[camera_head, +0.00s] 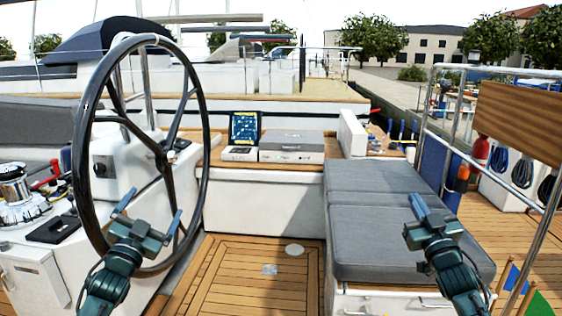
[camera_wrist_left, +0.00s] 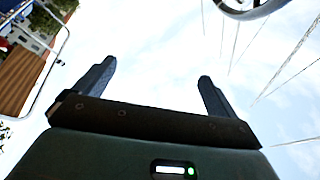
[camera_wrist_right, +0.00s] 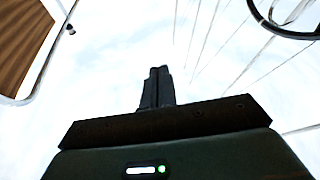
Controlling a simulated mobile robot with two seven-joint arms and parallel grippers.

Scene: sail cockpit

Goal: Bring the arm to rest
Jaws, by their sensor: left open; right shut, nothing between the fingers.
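My left gripper (camera_head: 148,213) is in front of the black steering wheel (camera_head: 82,150) in the head view. Its two fingers stand apart in the left wrist view (camera_wrist_left: 157,82), with only sky between them. My right gripper (camera_head: 418,206) is in front of the grey cushioned bench (camera_head: 368,236) in the head view. Its fingers are together in the right wrist view (camera_wrist_right: 157,86), with nothing held. Both grippers point upward, and the wrist views show mostly sky.
A steel rail (camera_head: 540,225) stands at the right. The wooden floor (camera_head: 250,280) between the arms is clear.

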